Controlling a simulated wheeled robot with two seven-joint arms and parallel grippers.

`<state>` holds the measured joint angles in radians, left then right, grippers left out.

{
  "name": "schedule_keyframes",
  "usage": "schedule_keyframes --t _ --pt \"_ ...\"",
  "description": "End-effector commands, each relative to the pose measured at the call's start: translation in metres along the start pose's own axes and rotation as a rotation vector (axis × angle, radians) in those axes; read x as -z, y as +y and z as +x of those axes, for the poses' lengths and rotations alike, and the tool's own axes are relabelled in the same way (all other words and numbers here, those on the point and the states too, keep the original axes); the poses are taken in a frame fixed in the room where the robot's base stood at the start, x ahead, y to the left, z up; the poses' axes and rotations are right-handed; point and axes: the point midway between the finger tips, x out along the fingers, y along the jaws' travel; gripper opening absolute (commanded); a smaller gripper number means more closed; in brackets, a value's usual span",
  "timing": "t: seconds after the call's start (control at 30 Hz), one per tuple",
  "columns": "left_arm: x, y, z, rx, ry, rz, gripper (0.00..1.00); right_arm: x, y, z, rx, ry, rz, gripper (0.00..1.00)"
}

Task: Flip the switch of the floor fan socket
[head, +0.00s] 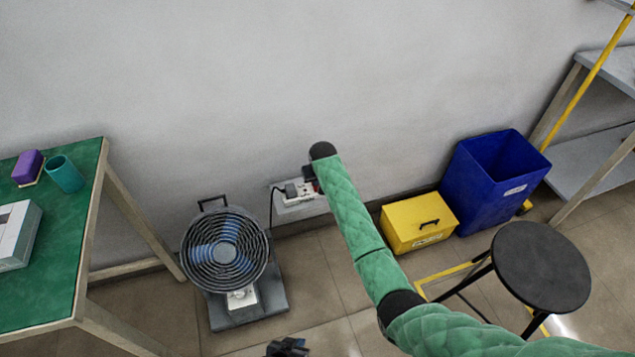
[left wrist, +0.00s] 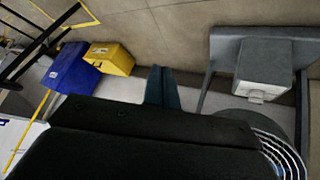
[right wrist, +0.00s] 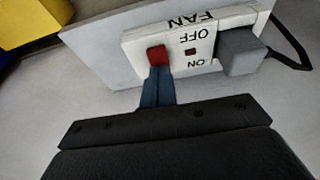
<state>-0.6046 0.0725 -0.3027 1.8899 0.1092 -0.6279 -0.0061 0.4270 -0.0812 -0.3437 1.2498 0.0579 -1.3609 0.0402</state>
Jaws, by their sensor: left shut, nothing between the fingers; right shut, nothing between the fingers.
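The floor fan socket (head: 293,198) is a white unit low on the wall, partly hidden by my right arm in the head view. In the right wrist view the socket (right wrist: 203,44) reads FAN, OFF and ON upside down. It has a red switch (right wrist: 156,54) and a grey plug (right wrist: 240,50). My right gripper (right wrist: 157,74) is shut and empty, its tips at the red switch; I cannot tell whether they touch. Which way the switch is set is unclear. My left gripper (head: 288,347) is shut and empty, low in the head view, away from the socket.
The floor fan (head: 224,250) stands left of the socket. A yellow box (head: 418,224) and a blue bin (head: 495,180) stand right of it along the wall. A black stool (head: 541,267) is at the right, a green table (head: 60,270) at the left.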

Motion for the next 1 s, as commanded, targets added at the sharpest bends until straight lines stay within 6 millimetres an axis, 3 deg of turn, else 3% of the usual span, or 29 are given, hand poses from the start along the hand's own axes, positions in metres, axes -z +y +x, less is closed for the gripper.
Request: schedule_keyframes --t 0.57,0.7,1.0 --pt "0.000 0.000 -0.002 0.000 -0.009 0.000 0.00 0.005 0.000 -0.001 0.000 0.001 0.000 0.00" --pt "0.029 0.004 -0.020 -0.003 -0.016 0.002 0.00 0.006 0.001 -0.005 0.000 0.001 0.000 0.00" --pt "0.064 0.016 -0.064 -0.014 -0.075 0.005 0.00 0.012 0.004 -0.017 -0.001 0.001 0.001 0.00"
